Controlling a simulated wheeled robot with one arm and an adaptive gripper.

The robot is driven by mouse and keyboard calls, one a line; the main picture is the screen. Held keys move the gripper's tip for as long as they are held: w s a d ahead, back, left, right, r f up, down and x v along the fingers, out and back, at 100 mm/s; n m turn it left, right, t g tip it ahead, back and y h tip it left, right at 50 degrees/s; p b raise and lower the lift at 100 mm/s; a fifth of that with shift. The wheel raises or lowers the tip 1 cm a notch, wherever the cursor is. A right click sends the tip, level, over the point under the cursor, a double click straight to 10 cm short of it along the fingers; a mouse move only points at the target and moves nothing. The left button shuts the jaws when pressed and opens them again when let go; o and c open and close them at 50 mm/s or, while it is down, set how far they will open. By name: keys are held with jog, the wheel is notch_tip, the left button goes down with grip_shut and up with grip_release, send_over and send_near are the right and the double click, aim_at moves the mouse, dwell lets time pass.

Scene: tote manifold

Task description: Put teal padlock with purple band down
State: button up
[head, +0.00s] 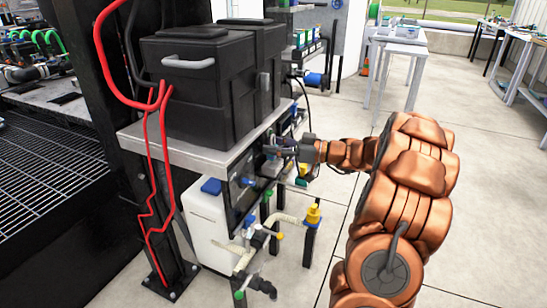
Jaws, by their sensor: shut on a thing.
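My gripper (284,150) is at the right side of the metal-topped stand, just below the edge of its top. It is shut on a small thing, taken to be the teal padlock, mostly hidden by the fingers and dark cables. The padlock's purple band cannot be made out. A small teal-green piece (302,182) shows just below the gripper; I cannot tell whether it belongs to the padlock or to the fittings behind.
Black lidded totes (205,85) stand on the stand's metal top (145,138). Below are a white tank (208,228), pale pipes with a yellow-capped valve (313,214), and a dark panel. Red hoses (150,190) hang at left. Floor (480,190) at right is clear.

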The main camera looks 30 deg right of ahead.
aim_at(275, 158)
jog(key=shift+f+b, duration=0.35)
jog(key=shift+f, duration=1.35)
jog(key=shift+f+b, duration=0.25)
jog(key=shift+b, duration=0.2)
jog(key=o, duration=1.2)
jog(key=shift+r+p, duration=0.25)
jog(key=shift+p, duration=0.15)
jog(key=shift+s+d+r, duration=0.1)
jog(key=p+v, duration=0.1)
jog(key=v, duration=1)
jog(key=shift+s+d, duration=0.3)
jog(key=shift+a, duration=0.1)
